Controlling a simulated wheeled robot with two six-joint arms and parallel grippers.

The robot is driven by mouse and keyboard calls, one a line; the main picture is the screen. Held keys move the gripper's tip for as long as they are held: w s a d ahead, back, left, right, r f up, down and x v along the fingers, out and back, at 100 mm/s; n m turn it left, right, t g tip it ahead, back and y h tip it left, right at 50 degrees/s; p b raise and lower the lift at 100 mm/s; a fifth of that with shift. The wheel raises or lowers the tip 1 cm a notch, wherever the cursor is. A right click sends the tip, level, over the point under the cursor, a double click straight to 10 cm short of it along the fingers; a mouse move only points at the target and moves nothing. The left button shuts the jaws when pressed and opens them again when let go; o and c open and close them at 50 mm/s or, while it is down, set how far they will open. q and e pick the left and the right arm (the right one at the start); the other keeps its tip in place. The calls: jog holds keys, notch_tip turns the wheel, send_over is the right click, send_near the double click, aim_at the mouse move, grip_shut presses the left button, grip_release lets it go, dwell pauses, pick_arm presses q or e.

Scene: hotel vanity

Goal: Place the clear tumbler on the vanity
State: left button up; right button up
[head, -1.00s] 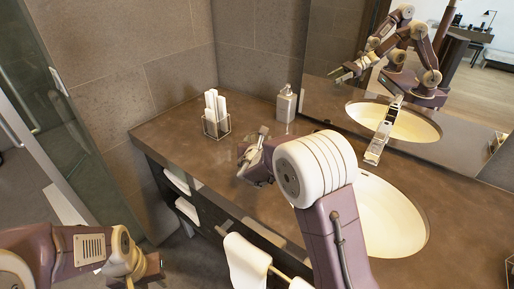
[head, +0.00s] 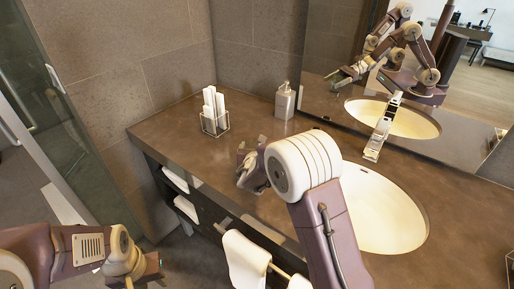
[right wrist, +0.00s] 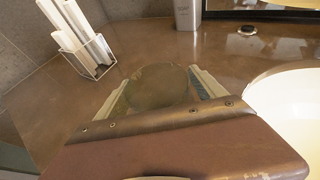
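The clear tumbler (right wrist: 157,86) shows in the right wrist view as a round, see-through shape between the fingers of my right gripper (right wrist: 160,88). The fingers lie against its left and right sides. In the head view my right gripper (head: 243,165) is low over the front left part of the brown vanity (head: 170,127), and the tumbler is hard to make out there. I cannot tell whether its base touches the vanity top. My left gripper (head: 152,268) is at the lower left of the head view, away from the vanity; its fingers are not clearly seen.
A clear holder (head: 215,123) with white rolled items stands at the back left of the vanity. A soap dispenser (head: 284,101) stands near the mirror. The sink (head: 385,215) and faucet (head: 382,128) are to the right. A white towel (head: 245,262) hangs in front.

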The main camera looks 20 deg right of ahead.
jog(key=shift+r+p, duration=0.2)
jog(key=shift+p, duration=0.1)
jog(key=v, duration=1.2)
